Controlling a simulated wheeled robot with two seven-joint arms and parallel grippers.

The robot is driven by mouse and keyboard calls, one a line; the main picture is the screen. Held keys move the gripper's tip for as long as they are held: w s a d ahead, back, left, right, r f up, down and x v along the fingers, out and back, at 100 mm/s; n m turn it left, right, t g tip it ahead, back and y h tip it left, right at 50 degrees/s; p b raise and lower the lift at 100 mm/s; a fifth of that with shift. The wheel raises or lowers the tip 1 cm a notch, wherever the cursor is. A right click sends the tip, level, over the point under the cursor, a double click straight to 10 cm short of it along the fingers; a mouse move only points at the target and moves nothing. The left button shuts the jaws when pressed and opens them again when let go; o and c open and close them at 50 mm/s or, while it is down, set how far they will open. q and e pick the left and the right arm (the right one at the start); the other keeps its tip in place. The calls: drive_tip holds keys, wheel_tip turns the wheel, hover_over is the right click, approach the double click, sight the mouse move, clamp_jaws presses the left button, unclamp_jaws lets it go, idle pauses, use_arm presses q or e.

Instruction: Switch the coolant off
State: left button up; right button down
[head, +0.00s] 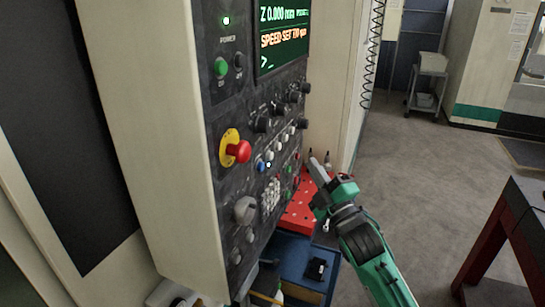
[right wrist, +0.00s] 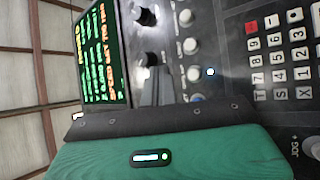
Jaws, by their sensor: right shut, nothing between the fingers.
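The dark control panel (head: 236,109) of a machine fills the left middle of the head view. It has a row of round push buttons, one of them blue (head: 261,167), with a small lit lamp (head: 268,165) beside it. The right wrist view also shows the white buttons (right wrist: 190,46), the blue button (right wrist: 197,98) and the lit lamp (right wrist: 210,72). The labels are too blurred to tell which is coolant. My right gripper (head: 313,162) is shut and empty, in front of the panel's right side. Its fingertips (right wrist: 157,78) point toward the panel near the buttons; contact cannot be told.
A red emergency button (head: 239,151) on a yellow ring sticks out at the panel's left. Black knobs (head: 263,124) and a keypad (head: 270,198) surround the buttons. A red perforated tray (head: 299,213) and blue cabinet (head: 292,258) stand below.

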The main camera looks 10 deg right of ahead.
drive_tip(key=w+a, duration=0.4)
drive_tip(key=a, duration=0.1)
drive_tip(key=shift+a, duration=0.4)
drive_tip(key=shift+w+a, duration=0.1)
drive_tip(key=shift+a, duration=0.05)
idle(1.7)
drive_tip(key=shift+w+a, duration=0.15)
drive_tip(key=shift+a, duration=0.1)
drive_tip(key=shift+w+a+b, duration=0.2)
drive_tip(key=shift+a+b, duration=0.05)
drive_tip(key=shift+b, duration=0.05)
idle(0.7)
drive_tip(key=shift+s+d, duration=0.1)
drive_tip(key=shift+d, duration=0.05)
drive_tip(key=shift+s+d, duration=0.4)
drive_tip(key=shift+d, duration=0.1)
idle(0.4)
drive_tip(key=s+d, duration=0.1)
drive_tip(key=d, duration=0.1)
drive_tip(key=s+d+p, duration=0.1)
drive_tip(key=d, duration=0.1)
drive_tip(key=shift+s, duration=0.35)
